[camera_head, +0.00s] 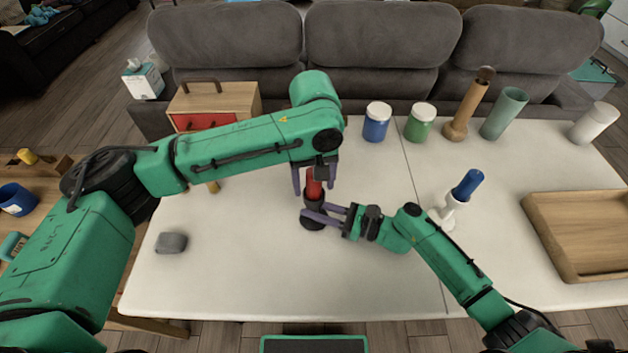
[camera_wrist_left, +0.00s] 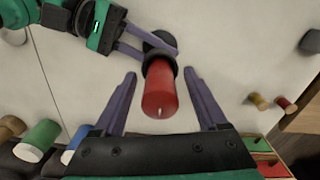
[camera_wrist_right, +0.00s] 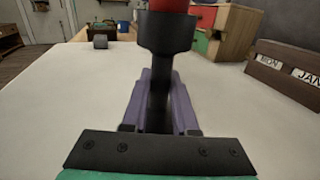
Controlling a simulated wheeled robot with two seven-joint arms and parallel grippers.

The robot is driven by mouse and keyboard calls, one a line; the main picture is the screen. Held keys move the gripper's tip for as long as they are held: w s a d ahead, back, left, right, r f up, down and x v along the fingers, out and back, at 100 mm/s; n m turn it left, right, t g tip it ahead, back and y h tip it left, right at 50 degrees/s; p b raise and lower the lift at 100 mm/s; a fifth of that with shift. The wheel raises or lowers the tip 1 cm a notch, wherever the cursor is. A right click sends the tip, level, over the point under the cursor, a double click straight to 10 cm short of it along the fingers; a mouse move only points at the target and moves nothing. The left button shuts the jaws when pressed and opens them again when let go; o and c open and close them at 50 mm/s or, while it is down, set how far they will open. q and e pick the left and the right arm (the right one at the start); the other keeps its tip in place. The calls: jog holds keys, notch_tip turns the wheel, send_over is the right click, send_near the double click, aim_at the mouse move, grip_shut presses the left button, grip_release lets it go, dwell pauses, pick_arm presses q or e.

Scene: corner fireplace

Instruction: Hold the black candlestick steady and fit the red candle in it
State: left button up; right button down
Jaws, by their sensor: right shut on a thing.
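The black candlestick (camera_head: 313,224) stands upright on the white table. My right gripper (camera_head: 323,213) is shut on its stem, and the right wrist view shows the stem between the fingers below the cup (camera_wrist_right: 166,32). The red candle (camera_head: 314,184) stands in the candlestick's cup; the left wrist view shows it (camera_wrist_left: 160,92) from above, its lower end hidden inside the cup. How deep it sits cannot be told. My left gripper (camera_wrist_left: 162,75) is open around the candle, with a clear gap on each side and neither finger touching it.
A white candlestick with a blue candle (camera_head: 467,186) stands right of my right gripper. A wooden tray (camera_head: 535,222) lies at the right. Jars (camera_head: 376,124) and cylinders (camera_head: 504,114) line the back edge. A grey block (camera_head: 171,243) lies front left. The front middle is clear.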

pick_arm(q)
notch_tip(320, 180, up, 12)
dwell(0.4)
pick_arm(e)
jog(key=c, duration=0.6)
grip_release()
jog(key=o, duration=0.6)
jog(key=shift+c, duration=0.2)
